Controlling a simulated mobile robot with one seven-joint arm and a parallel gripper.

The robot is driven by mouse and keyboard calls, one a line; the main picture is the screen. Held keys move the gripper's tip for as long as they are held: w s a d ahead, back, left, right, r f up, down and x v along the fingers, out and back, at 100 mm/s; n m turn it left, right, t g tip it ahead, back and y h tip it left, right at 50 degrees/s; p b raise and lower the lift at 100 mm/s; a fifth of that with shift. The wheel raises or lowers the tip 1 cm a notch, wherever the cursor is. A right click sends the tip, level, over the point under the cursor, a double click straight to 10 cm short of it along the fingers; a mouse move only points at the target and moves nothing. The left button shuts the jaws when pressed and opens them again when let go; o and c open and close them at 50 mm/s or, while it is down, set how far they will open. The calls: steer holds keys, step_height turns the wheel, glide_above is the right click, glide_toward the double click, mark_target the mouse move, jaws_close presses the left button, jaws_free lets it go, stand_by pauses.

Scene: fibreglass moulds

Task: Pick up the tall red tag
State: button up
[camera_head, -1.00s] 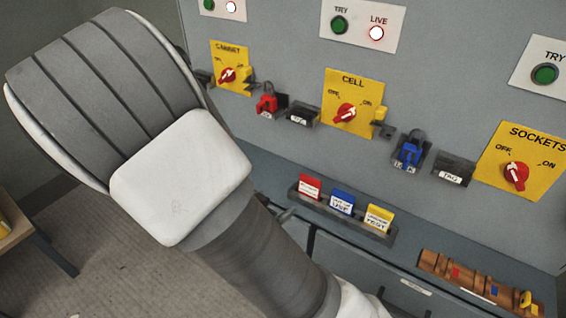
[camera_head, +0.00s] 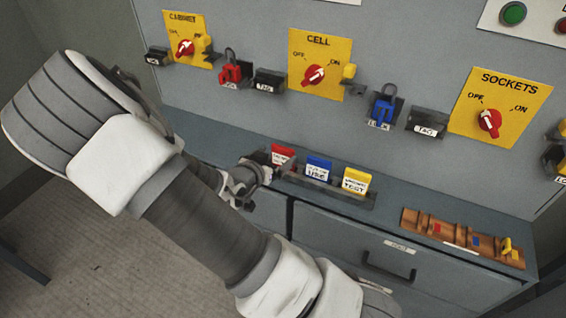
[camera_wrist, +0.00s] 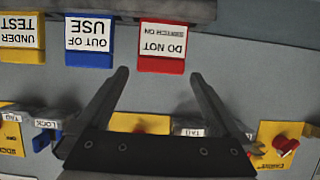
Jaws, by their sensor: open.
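The tall red tag (camera_head: 283,155), with a white label, stands at the left end of a dark rack. In the wrist view the red tag (camera_wrist: 162,48) shows upside down, its label reading "DO NOT SWITCH ON". My gripper (camera_wrist: 158,75) is open, its two fingers on either side below the red tag in that picture, with nothing between them. In the head view my gripper (camera_head: 258,168) is close to the left end of the rack, partly hidden by my wrist. Whether the fingers touch the tag cannot be told.
A blue tag (camera_head: 318,170) and a yellow tag (camera_head: 356,181) stand right of the red one in the rack (camera_head: 330,193). A brown holder (camera_head: 462,238) lies further right on the ledge. The panel behind carries yellow switch plates, a red padlock (camera_head: 230,72) and a blue padlock (camera_head: 381,110).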

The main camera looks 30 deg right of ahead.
mark_target(282, 150)
steer(key=shift+b+x, duration=0.95)
steer(key=shift+x, duration=1.8)
steer(key=shift+w+r, duration=0.1)
steer(key=shift+r, duration=0.05)
steer(key=c, duration=1.1)
